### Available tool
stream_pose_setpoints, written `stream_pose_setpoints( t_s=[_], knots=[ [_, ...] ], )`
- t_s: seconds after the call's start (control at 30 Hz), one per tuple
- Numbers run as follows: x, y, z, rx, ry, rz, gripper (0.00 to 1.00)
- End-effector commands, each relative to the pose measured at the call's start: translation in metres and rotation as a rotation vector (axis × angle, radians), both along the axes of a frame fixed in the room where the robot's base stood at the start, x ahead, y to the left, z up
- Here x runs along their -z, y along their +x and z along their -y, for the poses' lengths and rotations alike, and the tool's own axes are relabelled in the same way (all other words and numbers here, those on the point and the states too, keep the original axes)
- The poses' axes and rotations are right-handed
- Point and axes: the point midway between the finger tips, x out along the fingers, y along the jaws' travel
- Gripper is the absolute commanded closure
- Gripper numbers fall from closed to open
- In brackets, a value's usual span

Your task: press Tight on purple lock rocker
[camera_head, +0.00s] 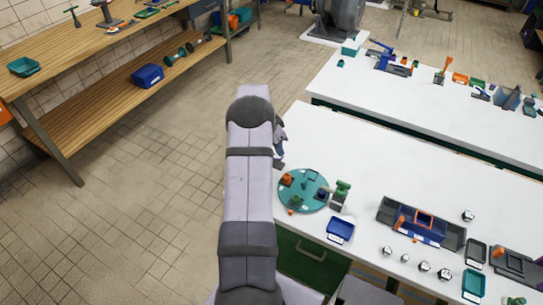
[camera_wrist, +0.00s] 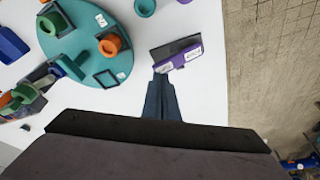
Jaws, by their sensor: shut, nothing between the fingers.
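The purple lock rocker (camera_wrist: 183,59) shows in the wrist view, near the edge of the white table. It has a dark grey top plate and a purple front strip with a small white label, too small to read. My gripper (camera_wrist: 162,76) is shut and empty, pointing down. Its fingertips lie at the left end of the purple strip; I cannot tell whether they touch it or hover just above. In the head view my arm hides most of my gripper and the rocker.
A teal round tray (camera_head: 311,203) with orange and green parts stands left of the rocker in the wrist view. The tiled floor (camera_wrist: 272,60) begins right of the table edge.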

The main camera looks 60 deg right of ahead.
Motion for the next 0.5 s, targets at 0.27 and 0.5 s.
stream_pose_setpoints(
  t_s=[0.27,0.5],
  knots=[
    [0.0009,0.0000,0.0000,0.000,0.000,0.000,1.00],
    [0.0071,0.0000,-0.0001,0.000,0.000,0.000,1.00]
  ],
)
